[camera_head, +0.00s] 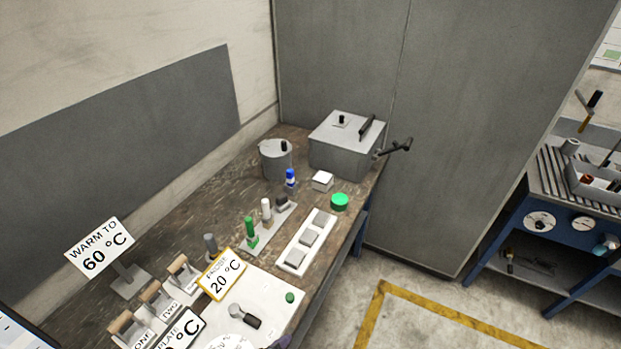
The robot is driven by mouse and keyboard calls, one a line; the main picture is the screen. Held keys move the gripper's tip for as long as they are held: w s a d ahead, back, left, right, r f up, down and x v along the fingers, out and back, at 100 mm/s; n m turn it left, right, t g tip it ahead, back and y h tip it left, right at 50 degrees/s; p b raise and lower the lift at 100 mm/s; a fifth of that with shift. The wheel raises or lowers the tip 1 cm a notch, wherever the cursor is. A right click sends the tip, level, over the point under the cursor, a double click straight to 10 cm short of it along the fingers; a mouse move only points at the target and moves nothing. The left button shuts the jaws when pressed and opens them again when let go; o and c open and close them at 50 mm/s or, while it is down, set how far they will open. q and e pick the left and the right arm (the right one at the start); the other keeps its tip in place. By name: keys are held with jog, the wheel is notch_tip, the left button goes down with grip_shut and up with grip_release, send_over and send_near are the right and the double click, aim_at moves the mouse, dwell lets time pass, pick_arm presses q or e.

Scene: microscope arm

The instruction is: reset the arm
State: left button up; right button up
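Neither of my grippers shows in the head view. No microscope can be made out in this view. A wooden bench (185,199) runs from the lower left to the back. On its near end lies a white panel (272,291) with a grey-and-black lever or knob (245,317), a green button (290,297) and part of a dial at the bottom edge. Several wooden-handled levers (151,291) stand at the left of the panel, labelled with words such as ONE and TWO. A sign reading 20 °C (222,275) stands by the panel.
A WARM TO 60 °C sign (100,247) stands at left. A lidded grey box (346,146) with a side crank, a grey pot (276,160), bottles (251,232) and a white three-pad strip (309,241) occupy the bench. A blue workbench (570,220) stands right; yellow-lined floor (430,290) between is clear.

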pick_arm(q)
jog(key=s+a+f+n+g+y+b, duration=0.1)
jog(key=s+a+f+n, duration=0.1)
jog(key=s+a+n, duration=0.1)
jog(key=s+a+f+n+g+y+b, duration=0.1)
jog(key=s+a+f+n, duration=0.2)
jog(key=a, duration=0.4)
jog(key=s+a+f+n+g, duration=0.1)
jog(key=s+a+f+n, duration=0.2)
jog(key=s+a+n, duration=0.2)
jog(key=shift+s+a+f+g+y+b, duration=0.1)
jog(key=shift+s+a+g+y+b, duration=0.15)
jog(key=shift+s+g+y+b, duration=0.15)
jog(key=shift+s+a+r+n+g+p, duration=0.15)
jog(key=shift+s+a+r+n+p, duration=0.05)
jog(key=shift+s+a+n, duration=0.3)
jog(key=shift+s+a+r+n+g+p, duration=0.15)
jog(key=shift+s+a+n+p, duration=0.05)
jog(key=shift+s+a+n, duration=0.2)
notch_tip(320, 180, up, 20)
jog(key=p, duration=2)
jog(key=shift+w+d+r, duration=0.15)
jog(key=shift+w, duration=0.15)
